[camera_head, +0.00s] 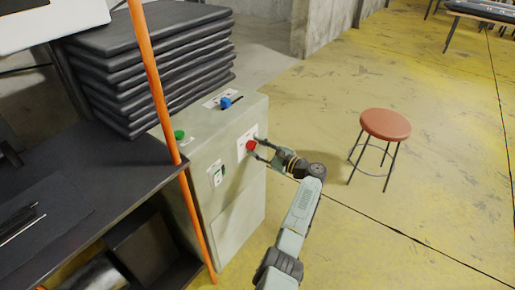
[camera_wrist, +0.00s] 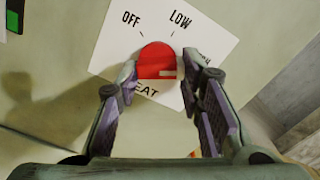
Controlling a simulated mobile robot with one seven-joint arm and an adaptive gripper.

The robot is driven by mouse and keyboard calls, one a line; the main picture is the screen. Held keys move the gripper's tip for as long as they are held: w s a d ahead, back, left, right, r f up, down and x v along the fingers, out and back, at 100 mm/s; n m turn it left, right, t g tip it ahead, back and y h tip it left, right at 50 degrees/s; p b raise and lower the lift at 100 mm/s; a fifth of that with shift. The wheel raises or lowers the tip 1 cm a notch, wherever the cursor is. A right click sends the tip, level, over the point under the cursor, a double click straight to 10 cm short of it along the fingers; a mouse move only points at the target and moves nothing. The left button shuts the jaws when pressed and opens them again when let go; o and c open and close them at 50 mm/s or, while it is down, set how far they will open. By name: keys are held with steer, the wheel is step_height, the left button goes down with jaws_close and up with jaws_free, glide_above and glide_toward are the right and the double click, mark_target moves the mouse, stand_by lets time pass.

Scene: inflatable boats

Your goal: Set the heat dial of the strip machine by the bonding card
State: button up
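The strip machine (camera_head: 235,195) is a pale grey-green cabinet beside the dark bench. Its red heat dial (camera_head: 251,145) sits on a white plate on the side facing my gripper (camera_head: 261,149). In the wrist view the dial (camera_wrist: 157,62) has a pale mark at its lower right. The plate (camera_wrist: 200,40) reads OFF and LOW; HEAT is partly covered, and another label at the right is mostly hidden. My gripper (camera_wrist: 159,82) is open, with one finger on either side of the dial; contact is unclear. I cannot make out a bonding card.
A blue knob (camera_head: 225,102) and a green button (camera_head: 179,135) are on top of the machine. A black stack (camera_head: 150,60) stands behind it. An orange pole (camera_head: 155,85) rises in front. A red stool (camera_head: 386,125) stands at the right, with open yellow floor around it.

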steer(key=o, duration=0.4)
steer(key=shift+o, duration=0.2)
steer(key=v, duration=1.2)
